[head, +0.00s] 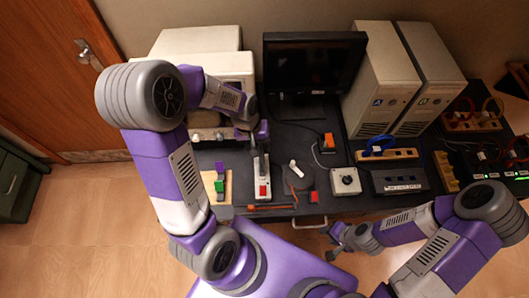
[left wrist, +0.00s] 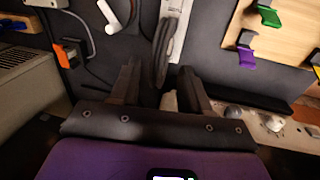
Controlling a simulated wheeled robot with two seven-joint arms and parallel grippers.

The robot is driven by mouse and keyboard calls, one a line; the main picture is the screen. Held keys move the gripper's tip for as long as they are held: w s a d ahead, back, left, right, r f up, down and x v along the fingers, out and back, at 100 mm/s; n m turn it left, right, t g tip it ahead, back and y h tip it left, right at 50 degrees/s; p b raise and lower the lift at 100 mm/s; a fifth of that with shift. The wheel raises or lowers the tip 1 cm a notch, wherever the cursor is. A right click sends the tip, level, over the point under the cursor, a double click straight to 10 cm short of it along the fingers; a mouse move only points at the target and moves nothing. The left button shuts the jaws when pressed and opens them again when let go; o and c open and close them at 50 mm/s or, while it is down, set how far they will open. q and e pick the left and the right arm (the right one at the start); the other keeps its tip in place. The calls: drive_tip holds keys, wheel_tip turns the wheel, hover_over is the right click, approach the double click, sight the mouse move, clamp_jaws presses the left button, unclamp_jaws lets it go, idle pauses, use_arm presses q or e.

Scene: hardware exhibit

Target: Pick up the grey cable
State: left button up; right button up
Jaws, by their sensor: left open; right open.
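A dark grey loop, which looks like the grey cable (left wrist: 163,50), stands out in the left wrist view against a white device (left wrist: 178,35). My left gripper (left wrist: 160,72) is open, with its two dark fingers on either side of the loop's near end. I cannot tell whether they touch it. In the head view my left gripper (head: 257,150) is over the desk, above the white device with a red button (head: 262,188); the cable there is hard to make out. My right gripper (head: 336,243) is open and empty, in front of the desk's edge.
A wooden board (head: 228,190) with coloured pieces lies to the left. A monitor (head: 312,65) and beige computer cases (head: 383,85) stand behind.

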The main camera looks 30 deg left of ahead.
sight(261, 151)
use_arm(q)
drive_tip(key=f, duration=0.2)
drive_tip(key=d+f, duration=0.1)
drive_tip(key=f, duration=0.2)
drive_tip(key=shift+w+d+f, duration=0.1)
drive_tip(key=shift+d+f, duration=0.05)
drive_tip(key=shift+d, duration=0.05)
clamp_jaws()
